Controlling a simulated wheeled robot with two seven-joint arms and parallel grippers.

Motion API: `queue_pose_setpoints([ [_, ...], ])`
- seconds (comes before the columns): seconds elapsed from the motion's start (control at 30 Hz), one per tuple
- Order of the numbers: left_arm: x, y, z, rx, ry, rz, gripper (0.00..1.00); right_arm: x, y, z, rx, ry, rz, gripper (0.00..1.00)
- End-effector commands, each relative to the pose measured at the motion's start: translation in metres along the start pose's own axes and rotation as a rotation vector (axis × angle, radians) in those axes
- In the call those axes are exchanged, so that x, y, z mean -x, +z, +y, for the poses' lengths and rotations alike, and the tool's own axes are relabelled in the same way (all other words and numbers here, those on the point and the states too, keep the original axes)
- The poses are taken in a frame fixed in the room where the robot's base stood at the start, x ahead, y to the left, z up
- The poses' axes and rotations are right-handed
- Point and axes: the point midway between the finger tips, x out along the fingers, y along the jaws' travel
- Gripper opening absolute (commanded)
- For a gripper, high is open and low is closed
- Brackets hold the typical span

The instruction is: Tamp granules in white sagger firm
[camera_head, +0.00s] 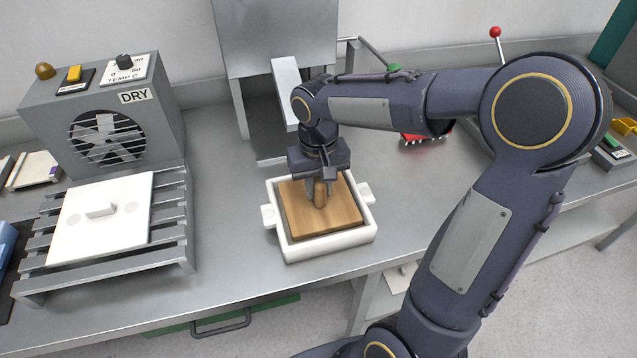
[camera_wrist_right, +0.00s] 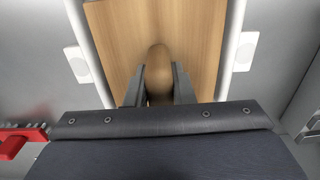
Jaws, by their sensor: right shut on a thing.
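The white sagger (camera_head: 332,247) stands on the metal bench in the middle of the head view, with a side lug on its left and right. A square wooden tamper (camera_head: 296,213) lies inside its walls and covers most of the opening, so the granules are almost wholly hidden. My right gripper (camera_head: 320,194) is above the sagger, pointing down, and is shut on the tamper's upright knob. In the right wrist view the rounded knob (camera_wrist_right: 159,75) sits between the two dark fingers. The sagger's wall also shows there (camera_wrist_right: 92,70). My left gripper is not in view.
A grey dryer (camera_head: 110,120) marked DRY stands at the left, behind a slatted rack (camera_head: 175,225) holding a white lid (camera_head: 105,232). A red toothed tool (camera_head: 428,137) lies behind my right arm. A grey machine (camera_head: 275,40) stands behind the sagger. Bench between rack and sagger is clear.

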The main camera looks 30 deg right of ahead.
Motion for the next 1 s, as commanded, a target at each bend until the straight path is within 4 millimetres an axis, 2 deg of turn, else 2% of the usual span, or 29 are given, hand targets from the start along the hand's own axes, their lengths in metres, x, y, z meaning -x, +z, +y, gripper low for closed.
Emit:
queue_pose_setpoints([
  [1.0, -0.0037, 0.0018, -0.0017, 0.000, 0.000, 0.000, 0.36, -0.0059, -0.0002, -0.0002, 0.001, 0.000, 0.001, 0.04],
])
